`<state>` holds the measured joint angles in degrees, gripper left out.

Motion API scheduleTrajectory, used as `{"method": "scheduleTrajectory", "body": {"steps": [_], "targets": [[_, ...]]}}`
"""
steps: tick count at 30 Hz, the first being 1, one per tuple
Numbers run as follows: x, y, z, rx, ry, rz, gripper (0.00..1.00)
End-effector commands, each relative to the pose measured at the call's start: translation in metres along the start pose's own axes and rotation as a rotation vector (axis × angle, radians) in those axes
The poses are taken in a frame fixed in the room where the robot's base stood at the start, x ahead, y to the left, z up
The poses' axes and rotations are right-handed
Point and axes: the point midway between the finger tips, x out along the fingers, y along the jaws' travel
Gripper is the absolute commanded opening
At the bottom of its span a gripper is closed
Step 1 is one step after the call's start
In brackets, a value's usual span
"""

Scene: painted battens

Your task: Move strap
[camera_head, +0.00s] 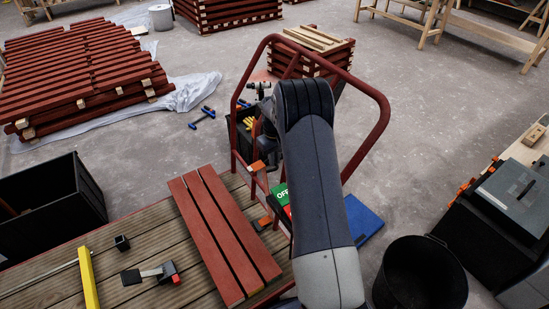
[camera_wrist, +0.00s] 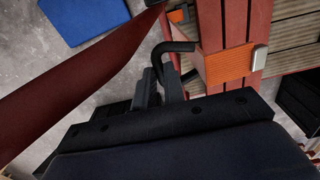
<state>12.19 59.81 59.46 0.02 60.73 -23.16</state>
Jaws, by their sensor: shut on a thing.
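The strap (camera_wrist: 230,66) is a flat orange band with a silver-grey buckle piece at its right end in the wrist view. It crosses in front of the red battens (camera_wrist: 236,22). A small orange piece by the red rail in the head view, likely the strap (camera_head: 257,166), shows below my wrist. My gripper (camera_wrist: 165,85) is shut on the strap at its left end, beside a black hooked bar (camera_wrist: 180,48). The exact grip is hidden by the gripper body. In the head view my arm hides much of this area. Three red battens (camera_head: 222,233) lie side by side on the wooden deck.
A red tubular rail (camera_head: 377,130) stands around my arm. A black bucket (camera_head: 420,275) stands right, a black bin (camera_head: 45,195) left. Stacked red battens (camera_head: 85,70) are behind.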

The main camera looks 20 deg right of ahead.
Motion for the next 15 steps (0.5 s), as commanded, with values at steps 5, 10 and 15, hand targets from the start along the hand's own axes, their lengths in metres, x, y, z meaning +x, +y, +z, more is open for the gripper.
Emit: {"method": "scheduleTrajectory", "body": {"steps": [5, 10, 15], "targets": [[0.001, 0.002, 0.000, -0.002, 0.000, 0.001, 0.00], [0.007, 0.025, 0.000, 0.000, -0.001, 0.001, 0.00], [0.011, 0.042, 0.000, -0.003, 0.001, 0.002, 0.00]]}}
